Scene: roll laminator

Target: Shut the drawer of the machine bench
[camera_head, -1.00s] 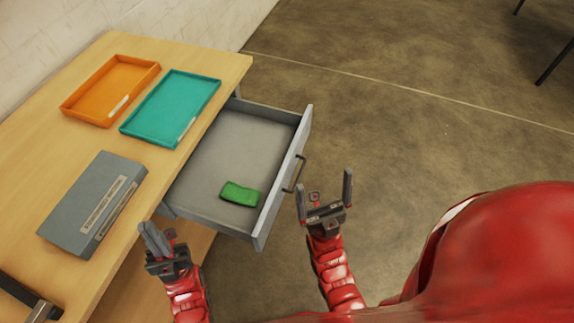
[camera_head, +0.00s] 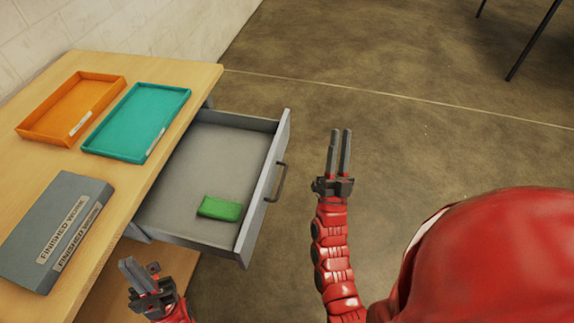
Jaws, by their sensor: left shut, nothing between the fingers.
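The grey drawer (camera_head: 240,128) of the wooden bench (camera_head: 200,75) stands pulled far out. Its front panel (camera_head: 262,190) carries a dark bar handle (camera_head: 279,182). A small green packet (camera_head: 220,208) lies inside, near the front. My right gripper (camera_head: 339,132) is out over the floor, right of the handle and apart from it. Its fingers are together, pointing to the top of the view, with nothing between them. My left gripper (camera_head: 128,264) is shut and empty at the lower left, near the bench edge and apart from the drawer.
An orange tray (camera_head: 22,128), a teal tray (camera_head: 186,95) and a grey box labelled "FINISHED WORK" (camera_head: 50,225) are on the bench top. The floor (camera_head: 400,130) right of the drawer is clear. Dark legs (camera_head: 530,45) stand at the far right.

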